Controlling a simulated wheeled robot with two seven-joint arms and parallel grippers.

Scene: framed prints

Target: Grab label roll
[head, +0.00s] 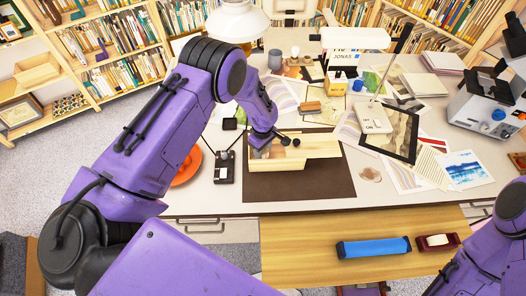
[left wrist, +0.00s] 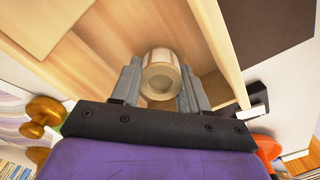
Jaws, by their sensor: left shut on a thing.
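A pale cream label roll (left wrist: 162,72) with a round hollow core shows in the left wrist view, inside an open light-wood box (left wrist: 222,40). My left gripper (left wrist: 160,88) has its two grey fingers on either side of the roll and is shut on it. In the head view the box (head: 276,166) sits on a dark brown mat (head: 335,180), and my left gripper (head: 268,147) reaches down into its left part. The roll is hidden there by the gripper and box wall. My right arm enters at the lower right; its gripper is out of view.
A wooden board (head: 322,145) covers the box's right part. A black device (head: 224,168) and an orange plate (head: 187,168) lie to the left.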

